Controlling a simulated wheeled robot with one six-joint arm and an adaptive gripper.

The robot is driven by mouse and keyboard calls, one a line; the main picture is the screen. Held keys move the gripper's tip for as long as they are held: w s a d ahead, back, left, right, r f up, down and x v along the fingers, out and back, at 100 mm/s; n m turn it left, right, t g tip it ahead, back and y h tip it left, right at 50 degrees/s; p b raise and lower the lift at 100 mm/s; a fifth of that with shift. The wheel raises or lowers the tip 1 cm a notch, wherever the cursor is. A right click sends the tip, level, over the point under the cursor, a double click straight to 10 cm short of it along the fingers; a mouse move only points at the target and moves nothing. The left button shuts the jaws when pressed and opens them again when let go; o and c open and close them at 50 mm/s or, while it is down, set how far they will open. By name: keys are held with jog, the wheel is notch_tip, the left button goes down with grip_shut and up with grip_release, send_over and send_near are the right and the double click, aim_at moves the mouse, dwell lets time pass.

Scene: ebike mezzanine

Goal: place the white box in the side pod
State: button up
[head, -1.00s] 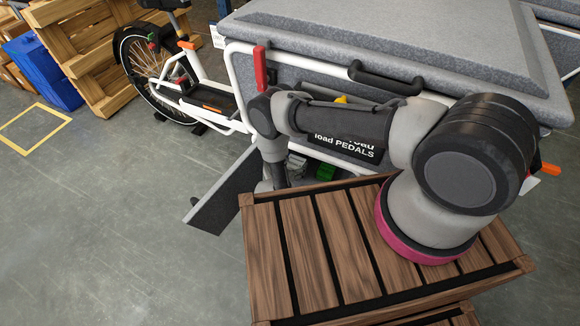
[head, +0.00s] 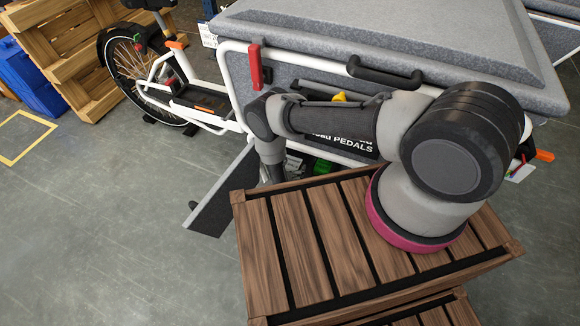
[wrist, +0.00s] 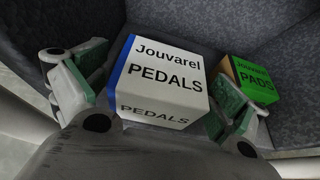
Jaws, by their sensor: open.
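The white box (wrist: 160,82), with a blue edge and the words "Jouvarel PEDALS", sits on grey felt in the wrist view. My gripper (wrist: 158,97) is open, with one green-padded finger on each side of the box. I cannot tell whether either finger touches it. The grey side pod's lining (wrist: 185,30) surrounds the box. My arm hides most of the opening and the gripper there.
A green box marked "PADS" (wrist: 253,82) stands close right of the white box, near the right finger. A slatted wooden crate (head: 300,235) is in front of the bike. The white frame tube (head: 232,85) borders the pod area.

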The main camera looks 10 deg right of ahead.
jog(key=shift+s+a+r, duration=0.1)
jog(key=shift+r, duration=0.1)
jog(key=v, duration=1.1)
jog(key=shift+s+a, duration=0.2)
jog(key=shift+s, duration=0.1)
jog(key=shift+a, duration=0.1)
